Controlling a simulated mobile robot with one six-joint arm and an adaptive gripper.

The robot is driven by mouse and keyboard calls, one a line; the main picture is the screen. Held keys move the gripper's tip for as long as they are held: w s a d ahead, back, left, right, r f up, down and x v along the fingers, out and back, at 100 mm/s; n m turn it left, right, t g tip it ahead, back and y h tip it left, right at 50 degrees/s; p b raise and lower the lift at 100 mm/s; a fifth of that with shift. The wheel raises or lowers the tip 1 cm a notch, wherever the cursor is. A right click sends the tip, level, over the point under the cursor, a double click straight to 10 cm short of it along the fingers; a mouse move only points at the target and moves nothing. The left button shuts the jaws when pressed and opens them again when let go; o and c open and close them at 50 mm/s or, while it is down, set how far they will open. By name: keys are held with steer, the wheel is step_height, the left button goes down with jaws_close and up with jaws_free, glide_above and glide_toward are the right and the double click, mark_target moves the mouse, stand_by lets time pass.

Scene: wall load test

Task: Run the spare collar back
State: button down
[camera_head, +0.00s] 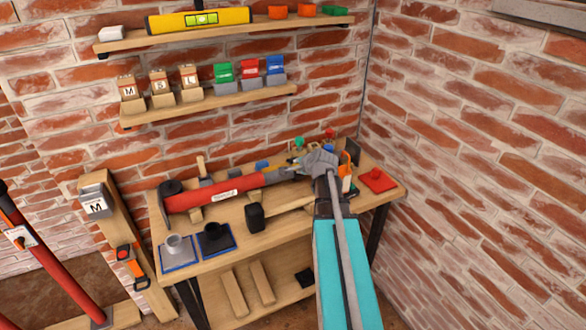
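My gripper (300,166) is over the back right of the workbench (290,222), at the thin right end of a red tool (215,197). The tool lies across wooden blocks, with a dark head at its left. The fingertips are small here, and I cannot tell whether they are closed on the tool or only beside it. No part is clearly recognisable as the spare collar. A grey collar-like piece (174,244) stands on a blue-edged mat at the bench's front left. A black one (213,235) stands on a dark mat next to it.
A black block (255,217) stands at the bench's front middle. A red plate with a knob (377,179) lies at the right. Small coloured items crowd the back right. Shelves above hold labelled holders (161,91) and a yellow level (199,20). A red pole (55,262) leans at left.

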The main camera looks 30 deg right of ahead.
steer(key=shift+s+d+f+b, duration=0.25)
steer(key=shift+s+f+b, duration=0.75)
steer(key=shift+f, duration=0.2)
steer(key=shift+a, duration=0.1)
steer(key=shift+c, duration=2.2)
jaws_free()
steer(key=shift+f, duration=0.15)
